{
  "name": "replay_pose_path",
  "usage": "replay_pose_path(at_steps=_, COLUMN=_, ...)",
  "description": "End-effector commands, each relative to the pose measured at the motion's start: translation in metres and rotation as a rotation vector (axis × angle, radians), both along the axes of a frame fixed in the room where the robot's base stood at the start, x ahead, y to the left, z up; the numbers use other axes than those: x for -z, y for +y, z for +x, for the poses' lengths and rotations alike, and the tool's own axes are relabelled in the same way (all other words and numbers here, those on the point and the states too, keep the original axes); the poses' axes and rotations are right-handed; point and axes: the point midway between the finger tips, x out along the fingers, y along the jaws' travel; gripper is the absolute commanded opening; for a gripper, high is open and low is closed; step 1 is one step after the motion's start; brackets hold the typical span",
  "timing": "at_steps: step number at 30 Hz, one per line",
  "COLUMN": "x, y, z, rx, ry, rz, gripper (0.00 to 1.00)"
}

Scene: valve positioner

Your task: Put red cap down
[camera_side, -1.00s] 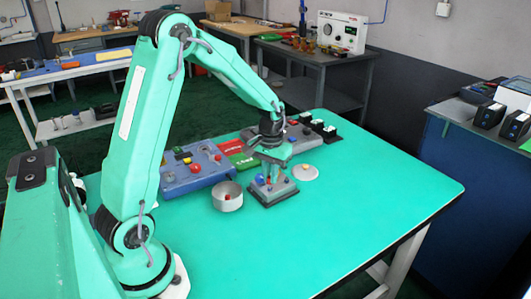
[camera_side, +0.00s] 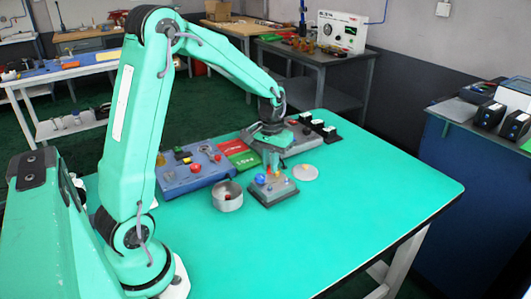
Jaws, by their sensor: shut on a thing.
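My gripper (camera_side: 272,169) points down over the grey block (camera_side: 271,197) near the middle of the green table. Its jaws are shut on a small reddish piece, which looks like the red cap (camera_side: 269,171). The fingers hide much of it, and I cannot tell whether it touches the block. A blue round cap (camera_side: 260,179) is on the block, left of the fingertips.
A silver bowl (camera_side: 227,201) with a small red item in it stands left of the block. A pale disc (camera_side: 306,173) lies to its right. Behind are a blue-grey panel (camera_side: 183,184), a red and green mat (camera_side: 246,160) and several dark-topped pieces. The table's front right is clear.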

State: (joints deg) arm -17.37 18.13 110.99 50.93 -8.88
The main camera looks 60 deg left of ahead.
Motion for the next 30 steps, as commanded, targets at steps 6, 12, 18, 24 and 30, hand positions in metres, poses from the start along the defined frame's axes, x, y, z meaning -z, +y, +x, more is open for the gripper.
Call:
replay_pose_path(at_steps=6, x=-0.001, y=0.000, z=0.000, rx=0.000, ry=-0.001, rz=0.000, gripper=0.00)
replay_pose_path(at_steps=12, x=-0.002, y=0.001, z=-0.001, rx=0.000, ry=-0.001, rz=0.000, gripper=0.00)
replay_pose_path(at_steps=18, x=-0.007, y=0.013, z=-0.016, rx=0.005, ry=-0.002, rz=0.001, gripper=0.00)
replay_pose_path(at_steps=24, x=-0.016, y=0.035, z=-0.050, rx=0.023, ry=-0.003, rz=0.001, gripper=0.00)
replay_pose_path(at_steps=30, x=-0.025, y=0.053, z=-0.088, rx=0.047, ry=-0.003, rz=0.001, gripper=0.00)
